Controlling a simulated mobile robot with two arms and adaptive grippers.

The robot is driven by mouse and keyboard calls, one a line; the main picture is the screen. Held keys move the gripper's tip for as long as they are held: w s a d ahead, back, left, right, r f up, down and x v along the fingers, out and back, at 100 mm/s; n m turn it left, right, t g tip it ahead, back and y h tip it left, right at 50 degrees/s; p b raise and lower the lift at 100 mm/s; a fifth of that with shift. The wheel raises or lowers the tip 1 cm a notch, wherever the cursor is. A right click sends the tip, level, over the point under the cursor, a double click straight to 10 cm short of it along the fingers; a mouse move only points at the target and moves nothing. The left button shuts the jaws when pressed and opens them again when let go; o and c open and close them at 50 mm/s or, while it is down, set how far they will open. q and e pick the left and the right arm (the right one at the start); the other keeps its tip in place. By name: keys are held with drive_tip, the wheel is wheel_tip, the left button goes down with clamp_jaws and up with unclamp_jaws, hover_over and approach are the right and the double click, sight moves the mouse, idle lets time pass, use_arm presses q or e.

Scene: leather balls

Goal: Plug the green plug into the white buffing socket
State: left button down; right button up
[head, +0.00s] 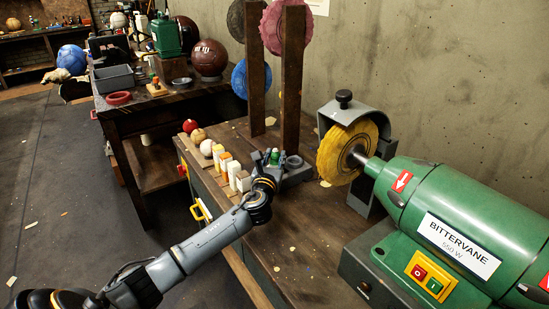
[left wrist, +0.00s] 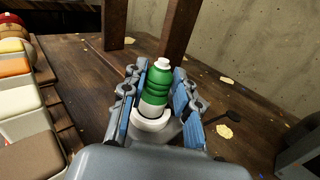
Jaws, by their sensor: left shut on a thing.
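The green plug (left wrist: 158,83) shows in the left wrist view as a ribbed green body with a white tip and a white lower part. My left gripper (left wrist: 153,92) is shut on it, with blue-padded fingers on both sides. In the head view the green plug (head: 275,157) shows small between the fingers of my left gripper (head: 271,166), over the bench. A white ring (left wrist: 150,123) surrounds the plug's lower end; I cannot tell whether it is the white socket or part of the plug. My right gripper is not in view.
A grey holder with a round opening (head: 294,164) sits just right of the gripper. Several coloured blocks (head: 233,173) and small balls stand to the left. Two wooden posts (head: 291,70) rise behind. A green buffing machine (head: 450,215) with a yellow wheel (head: 338,155) stands at right.

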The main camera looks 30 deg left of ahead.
use_arm(q)
drive_tip(key=shift+f+p, duration=0.15)
drive_tip(key=shift+p, duration=0.15)
idle(0.5)
drive_tip(key=shift+f, duration=0.5)
idle(0.4)
drive_tip(key=c, duration=0.9)
unclamp_jaws()
drive_tip(key=shift+c, duration=0.2)
drive_tip(key=v, duration=1.2)
drive_tip(key=shift+d+f, duration=0.1)
